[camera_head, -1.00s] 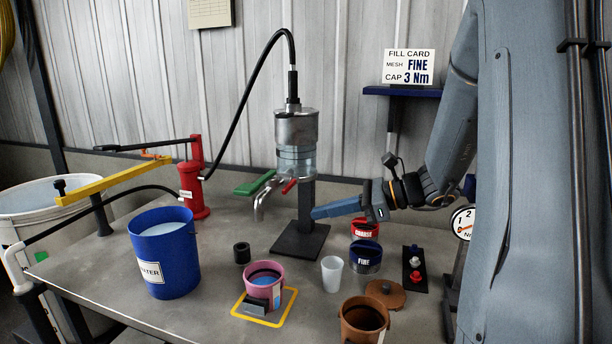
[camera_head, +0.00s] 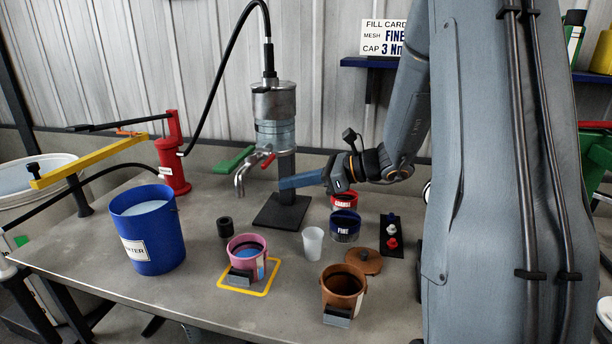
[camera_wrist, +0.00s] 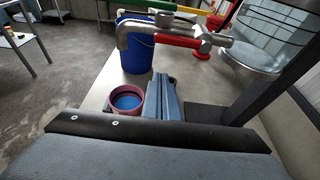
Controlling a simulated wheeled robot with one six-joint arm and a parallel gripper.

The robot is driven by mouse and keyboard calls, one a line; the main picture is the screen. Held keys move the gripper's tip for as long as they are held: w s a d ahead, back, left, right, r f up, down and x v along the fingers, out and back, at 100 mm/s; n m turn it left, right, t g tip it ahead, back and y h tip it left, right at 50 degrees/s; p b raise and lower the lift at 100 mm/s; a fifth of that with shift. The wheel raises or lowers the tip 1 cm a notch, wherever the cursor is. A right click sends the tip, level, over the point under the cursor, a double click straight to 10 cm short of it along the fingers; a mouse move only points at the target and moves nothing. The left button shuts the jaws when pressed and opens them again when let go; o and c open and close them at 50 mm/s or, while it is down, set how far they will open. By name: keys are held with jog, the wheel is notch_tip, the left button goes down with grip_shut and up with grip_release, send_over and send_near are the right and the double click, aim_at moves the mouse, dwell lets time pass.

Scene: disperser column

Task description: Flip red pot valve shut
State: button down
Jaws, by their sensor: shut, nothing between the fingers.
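The pot (camera_head: 274,115), a steel and clear cylinder, stands on a dark post. Its bent metal spout (camera_head: 240,178) carries the short red valve lever (camera_head: 268,160). In the wrist view the red lever (camera_wrist: 176,41) lies along the metal pipe (camera_wrist: 128,32), near the top middle. My gripper (camera_head: 281,183) is shut and empty. Its blue-grey fingers point left, just below and right of the red lever in the head view. In the wrist view the shut fingertips (camera_wrist: 161,80) appear below the lever, with a gap between them.
A blue water bucket (camera_head: 150,235), a pink cup (camera_head: 246,243), a white cup (camera_head: 313,243) and a brown pot (camera_head: 342,290) stand on the table. A red hand pump (camera_head: 172,165) stands behind left. A green bar (camera_head: 233,160) shows left of the pot.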

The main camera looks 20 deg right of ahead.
aim_at(269, 161)
jog(key=w+a+r+p, duration=0.2)
jog(key=a, duration=0.1)
jog(key=shift+r+p, duration=0.3)
jog(key=shift+r, duration=0.05)
